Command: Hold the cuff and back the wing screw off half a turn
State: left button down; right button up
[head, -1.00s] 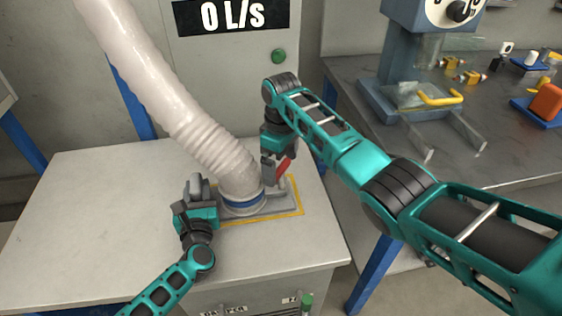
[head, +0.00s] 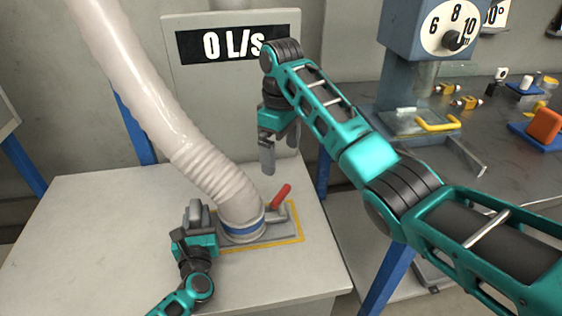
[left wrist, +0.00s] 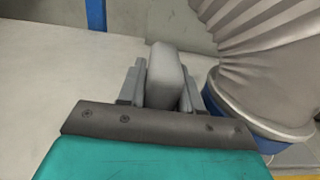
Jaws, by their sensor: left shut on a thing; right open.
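The cuff is the hose's lower end with a blue band (head: 243,228), seated on a grey plate at the table's right side. It also shows at the right of the left wrist view (left wrist: 262,100). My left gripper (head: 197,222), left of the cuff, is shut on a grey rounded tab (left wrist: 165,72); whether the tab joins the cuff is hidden. A red handle (head: 281,196), apparently the wing screw, slants up on a grey bracket right of the cuff. My right gripper (head: 272,150) is open and empty, pointing down above and behind the red handle, clear of it.
The pale ribbed hose (head: 165,120) rises to the upper left. A display (head: 225,45) reading 0 L/s stands behind. A dark bench (head: 420,190) with a dial machine (head: 425,60) is at the right. The white tabletop (head: 90,230) is clear at left.

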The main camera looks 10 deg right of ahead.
dwell(0.3)
pick_arm(q)
jog(key=c, duration=0.7)
grip_release()
jog(key=shift+s, duration=0.1)
